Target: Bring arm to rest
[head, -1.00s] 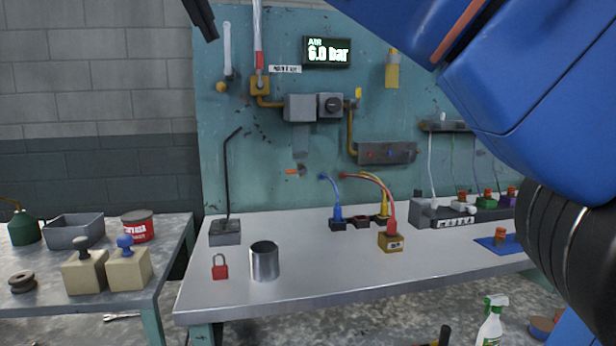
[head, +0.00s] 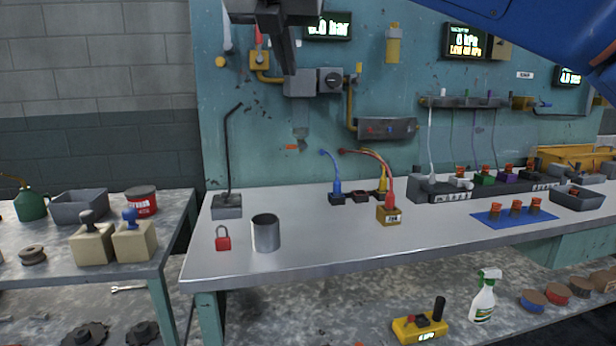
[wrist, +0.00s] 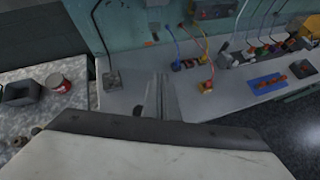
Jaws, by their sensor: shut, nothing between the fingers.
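My gripper (head: 288,40) hangs at the top centre of the head view, high in front of the teal back panel and well above the bench. Its fingers are together with nothing between them. In the wrist view my gripper (wrist: 160,98) points out over the grey workbench. My blue arm crosses the upper right of the head view and hides part of the panel.
The workbench (head: 330,252) holds a red padlock (head: 223,238), a metal cup (head: 265,233), plugged blocks (head: 388,214) and a blue mat (head: 508,216). A side table (head: 140,272) stands left. The air between gripper and bench is clear.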

